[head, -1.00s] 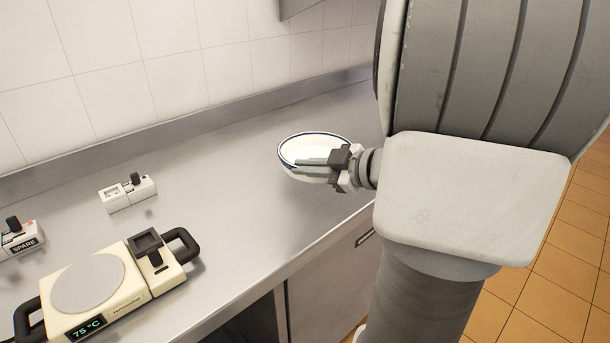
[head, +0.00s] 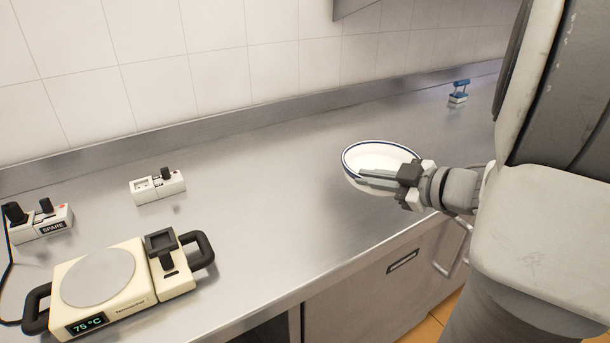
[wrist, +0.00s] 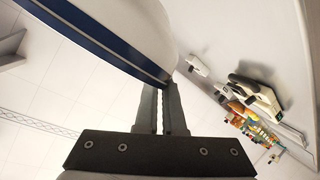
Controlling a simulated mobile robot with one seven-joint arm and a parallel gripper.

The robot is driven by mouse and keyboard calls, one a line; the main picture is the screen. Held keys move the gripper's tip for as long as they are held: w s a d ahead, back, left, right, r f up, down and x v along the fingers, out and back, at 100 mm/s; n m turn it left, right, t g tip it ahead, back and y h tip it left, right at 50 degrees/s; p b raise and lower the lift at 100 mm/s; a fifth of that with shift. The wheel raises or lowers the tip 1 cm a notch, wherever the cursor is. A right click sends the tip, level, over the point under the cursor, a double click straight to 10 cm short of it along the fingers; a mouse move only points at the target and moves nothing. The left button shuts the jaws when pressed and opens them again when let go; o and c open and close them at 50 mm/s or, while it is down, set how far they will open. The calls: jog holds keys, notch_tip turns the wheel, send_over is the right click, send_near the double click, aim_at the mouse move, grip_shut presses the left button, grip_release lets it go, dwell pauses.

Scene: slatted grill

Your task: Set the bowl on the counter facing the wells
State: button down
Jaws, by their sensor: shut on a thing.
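A white bowl with a dark blue rim (head: 376,154) is held over the right part of the counter (head: 270,215) in the head view. My gripper (head: 380,179) is shut on the bowl's near side wall. In the wrist view the bowl (wrist: 150,30) fills the upper left, with its blue band between the finger tips. I cannot tell how far the bowl is above the counter. Nothing in view is clearly the wells.
A cream hot plate (head: 100,283) reading 75 °C stands at the front left. A small white switch box (head: 157,186) and a box marked SPARE (head: 42,222) are behind it. A blue-topped item (head: 459,92) stands at the far right. The middle counter is clear.

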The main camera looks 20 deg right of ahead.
jog(key=shift+w+a+f+b, duration=0.65)
jog(key=shift+w+f+b, duration=0.2)
jog(key=shift+w+f, duration=0.9)
jog(key=shift+w+a+f+b, duration=0.6)
jog(key=shift+w+f+b, duration=0.25)
jog(key=shift+w+f, duration=0.9)
jog(key=shift+w+a+f+b, duration=0.65)
jog(key=shift+w+f+b, duration=0.2)
jog(key=shift+w+f, duration=0.9)
jog(key=shift+f, duration=0.2)
jog(key=c, duration=1)
grip_release()
